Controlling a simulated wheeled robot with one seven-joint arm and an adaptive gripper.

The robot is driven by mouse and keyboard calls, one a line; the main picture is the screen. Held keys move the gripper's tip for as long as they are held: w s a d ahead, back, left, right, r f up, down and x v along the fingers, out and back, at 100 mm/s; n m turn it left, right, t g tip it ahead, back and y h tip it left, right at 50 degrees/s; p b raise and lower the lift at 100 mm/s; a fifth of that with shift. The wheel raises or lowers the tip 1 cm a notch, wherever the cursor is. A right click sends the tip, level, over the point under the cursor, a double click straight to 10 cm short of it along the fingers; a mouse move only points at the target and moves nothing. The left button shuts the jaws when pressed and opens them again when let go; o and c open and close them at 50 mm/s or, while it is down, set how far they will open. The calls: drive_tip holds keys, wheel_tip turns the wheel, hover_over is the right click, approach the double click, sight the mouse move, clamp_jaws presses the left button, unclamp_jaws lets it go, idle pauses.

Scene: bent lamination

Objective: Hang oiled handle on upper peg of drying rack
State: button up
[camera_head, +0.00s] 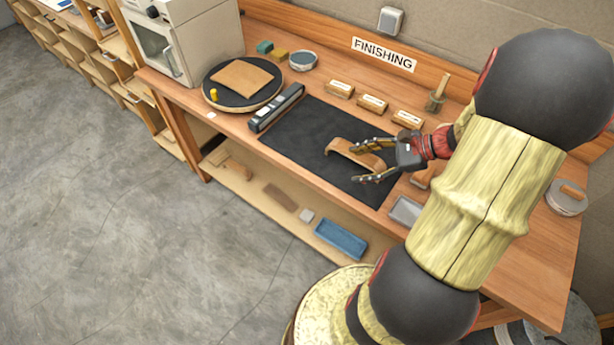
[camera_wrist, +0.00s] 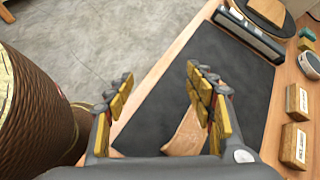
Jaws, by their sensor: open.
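A bent brown wooden handle (camera_head: 350,152) lies on the black mat (camera_head: 310,135) on the workbench. My gripper (camera_head: 366,162) is open at the handle's right part, with one finger on the far side and one on the near side. In the wrist view, the open gripper (camera_wrist: 160,95) has clear space between its fingertips, and the handle (camera_wrist: 187,135) shows low between the fingers, partly hidden by the right finger. I cannot tell whether the fingers touch it. No drying rack with pegs can be made out.
Several small labelled wooden blocks (camera_head: 372,103) stand along the back. A round turntable (camera_head: 262,103) with a wooden board and a dark long tool (camera_head: 277,108) are at left. A grey tray (camera_head: 405,210) lies near the front edge. A blue tray (camera_head: 340,238) is on the lower shelf.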

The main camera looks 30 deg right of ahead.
drive_tip(key=s+a+r+n+g+h, duration=0.1)
drive_tip(key=s+a+r+n+h, duration=0.2)
drive_tip(key=a+r+n, duration=0.5)
drive_tip(key=s+a+r+n+h, duration=0.3)
drive_tip(key=a+r+n, duration=0.6)
drive_tip(key=a+n, duration=0.5)
drive_tip(key=shift+s+n+g+h, duration=0.15)
drive_tip(key=shift+n+g+h, duration=0.25)
drive_tip(key=shift+n+h, duration=0.3)
drive_tip(key=shift+o, duration=0.7)
drive_tip(key=shift+f, duration=0.2)
drive_tip(key=shift+d, duration=0.1)
